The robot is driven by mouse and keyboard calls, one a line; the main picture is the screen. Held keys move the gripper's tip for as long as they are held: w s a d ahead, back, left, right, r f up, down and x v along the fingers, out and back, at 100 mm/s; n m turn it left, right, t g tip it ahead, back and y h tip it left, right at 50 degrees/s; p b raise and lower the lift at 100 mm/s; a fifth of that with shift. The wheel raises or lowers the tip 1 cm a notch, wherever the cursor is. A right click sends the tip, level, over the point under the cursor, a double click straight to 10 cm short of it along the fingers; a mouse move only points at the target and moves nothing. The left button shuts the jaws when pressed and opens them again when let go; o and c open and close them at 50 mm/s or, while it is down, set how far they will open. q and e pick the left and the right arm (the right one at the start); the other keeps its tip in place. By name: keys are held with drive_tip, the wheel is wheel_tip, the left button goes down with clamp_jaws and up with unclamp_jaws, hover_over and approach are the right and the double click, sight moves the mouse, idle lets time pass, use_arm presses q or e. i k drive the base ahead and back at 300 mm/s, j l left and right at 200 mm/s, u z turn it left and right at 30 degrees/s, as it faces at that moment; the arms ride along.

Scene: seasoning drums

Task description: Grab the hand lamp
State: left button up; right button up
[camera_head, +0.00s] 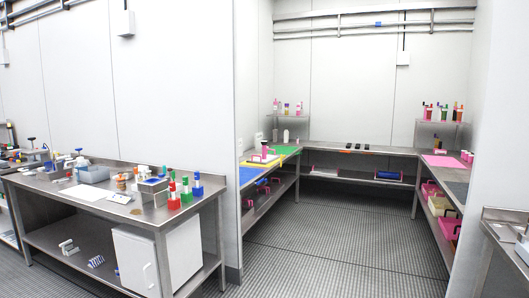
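I cannot pick out the hand lamp with certainty in the head view. Small dark objects (358,147) lie on the back steel table in the alcove, too small to identify. Neither of my grippers is in view.
The left steel table (110,212) holds red, green and blue bottles (185,190), a metal box and a white tray (82,192). A white cabinet (160,258) stands below. A wall edge separates it from the alcove. The grated floor (335,235) ahead is clear.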

sight(263, 143)
drive_tip(key=i+l+z, duration=0.15)
drive_tip(key=i, duration=0.15)
drive_tip(key=i+z, duration=0.2)
drive_tip(key=i+l+z, duration=0.1)
drive_tip(key=i+z, duration=0.2)
drive_tip(key=i, duration=3.4)
drive_tip(key=i+u, duration=0.1)
drive_tip(key=i, duration=0.5)
drive_tip(key=i+l, duration=0.1)
drive_tip(key=i, duration=0.5)
drive_tip(key=i+l+u, duration=0.15)
drive_tip(key=i, duration=0.45)
